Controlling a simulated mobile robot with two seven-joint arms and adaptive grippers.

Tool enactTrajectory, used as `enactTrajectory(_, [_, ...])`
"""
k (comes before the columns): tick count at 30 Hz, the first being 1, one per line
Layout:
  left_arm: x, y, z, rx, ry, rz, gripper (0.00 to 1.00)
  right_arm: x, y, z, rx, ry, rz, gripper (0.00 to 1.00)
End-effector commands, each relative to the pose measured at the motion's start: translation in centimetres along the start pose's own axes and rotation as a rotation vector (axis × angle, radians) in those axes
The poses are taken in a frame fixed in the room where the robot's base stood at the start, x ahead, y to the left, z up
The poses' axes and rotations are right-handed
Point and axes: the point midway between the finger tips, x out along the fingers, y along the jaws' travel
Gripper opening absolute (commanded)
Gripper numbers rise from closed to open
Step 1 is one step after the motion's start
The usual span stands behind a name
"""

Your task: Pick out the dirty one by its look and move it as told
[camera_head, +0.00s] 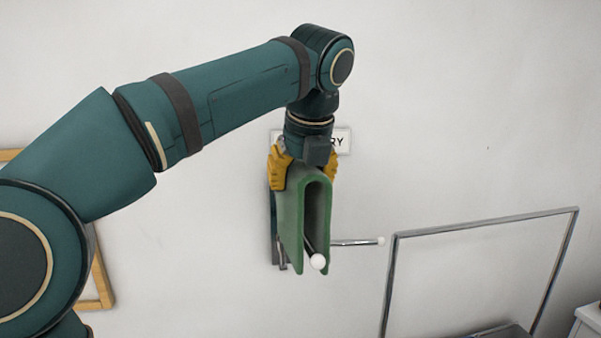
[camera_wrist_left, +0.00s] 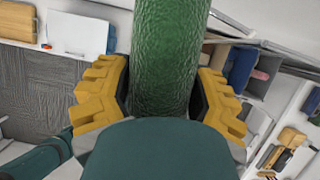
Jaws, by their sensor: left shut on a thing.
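A green cloth (camera_head: 290,215), folded into an upside-down U, hangs from my left gripper (camera_head: 304,172) in front of the wall in the head view. The gripper's yellow fingers are shut on its upper fold. A peg with a white ball end (camera_head: 318,262) shows between the two hanging halves, low in the picture. I cannot tell whether the cloth touches it. In the left wrist view the green cloth (camera_wrist_left: 165,60) fills the gap between the fingers (camera_wrist_left: 165,98). No clear dirt mark shows on it. My right gripper is not in view.
A second peg with a pale tip (camera_head: 380,241) sticks out to the right. A wall sign (camera_head: 343,141) ending in "RY" is partly hidden behind my gripper. A metal rail frame (camera_head: 480,222) and a white cabinet (camera_head: 588,322) stand at right. The wrist view shows cluttered shelves (camera_wrist_left: 265,75).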

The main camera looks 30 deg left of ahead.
Motion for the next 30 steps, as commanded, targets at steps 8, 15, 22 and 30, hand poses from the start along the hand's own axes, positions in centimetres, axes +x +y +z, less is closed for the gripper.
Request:
enactTrajectory(8, [2.0, 0.0, -0.8, 0.0, 0.0, 0.0, 0.14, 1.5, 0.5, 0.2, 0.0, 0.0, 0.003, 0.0])
enactTrajectory(15, [3.6, 0.0, -1.5, -0.001, 0.0, 0.0, 0.14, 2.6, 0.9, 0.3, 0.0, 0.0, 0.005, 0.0])
enactTrajectory(22, [5.2, 0.0, -2.1, -0.002, 0.0, 0.0, 0.14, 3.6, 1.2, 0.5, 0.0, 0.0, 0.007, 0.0])
enactTrajectory(30, [7.0, 0.0, -2.9, 0.0, 0.0, 0.0, 0.14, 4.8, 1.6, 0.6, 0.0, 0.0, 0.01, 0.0])
